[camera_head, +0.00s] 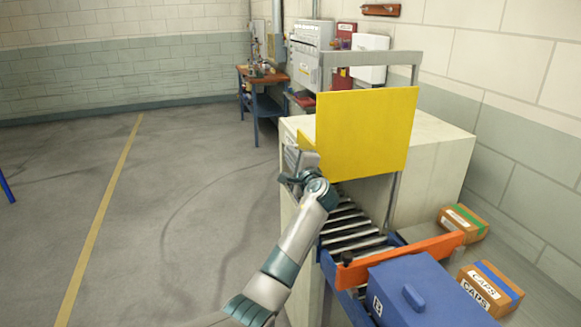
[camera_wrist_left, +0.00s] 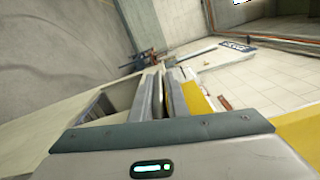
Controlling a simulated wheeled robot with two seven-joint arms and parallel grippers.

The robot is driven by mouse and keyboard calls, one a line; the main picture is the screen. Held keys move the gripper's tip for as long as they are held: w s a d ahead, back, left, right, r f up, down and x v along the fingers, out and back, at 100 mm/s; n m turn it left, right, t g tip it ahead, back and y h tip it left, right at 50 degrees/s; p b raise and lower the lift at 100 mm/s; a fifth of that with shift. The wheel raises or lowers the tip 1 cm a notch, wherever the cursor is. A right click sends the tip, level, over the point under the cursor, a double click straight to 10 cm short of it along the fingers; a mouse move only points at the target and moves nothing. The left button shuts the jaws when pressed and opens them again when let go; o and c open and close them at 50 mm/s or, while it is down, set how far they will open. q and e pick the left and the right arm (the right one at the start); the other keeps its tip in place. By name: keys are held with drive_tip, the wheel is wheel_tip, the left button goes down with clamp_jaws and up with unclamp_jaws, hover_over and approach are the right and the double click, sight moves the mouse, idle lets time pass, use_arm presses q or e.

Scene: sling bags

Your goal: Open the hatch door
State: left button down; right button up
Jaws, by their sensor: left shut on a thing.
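The hatch door is a flat yellow panel (camera_head: 367,132) in a grey upright frame (camera_head: 370,58) on a pale cabinet. It stands raised, with an opening visible below its lower edge above the rollers. My left gripper (camera_head: 300,167) is at the door's lower left side, its fingers partly hidden by my wrist. In the left wrist view the fingers (camera_wrist_left: 165,95) are close together, with the yellow door (camera_wrist_left: 197,100) right beside them. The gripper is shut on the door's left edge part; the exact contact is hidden. My right gripper is not in view.
A roller conveyor (camera_head: 350,228) runs out of the opening, with an orange bar (camera_head: 400,260) across it. A blue lidded box (camera_head: 420,290) stands in front. Cardboard boxes (camera_head: 490,288) lie at right. A workbench (camera_head: 262,85) stands behind.

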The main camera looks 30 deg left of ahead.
use_arm(q)
drive_tip(key=shift+r+p, duration=0.35)
drive_tip(key=shift+r, duration=0.9)
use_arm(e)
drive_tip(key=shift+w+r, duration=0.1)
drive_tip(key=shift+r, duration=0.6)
use_arm(q)
drive_tip(key=c, duration=1.8)
unclamp_jaws()
drive_tip(key=shift+o, duration=0.2)
drive_tip(key=shift+d+f, duration=0.1)
drive_tip(key=shift+d, duration=0.05)
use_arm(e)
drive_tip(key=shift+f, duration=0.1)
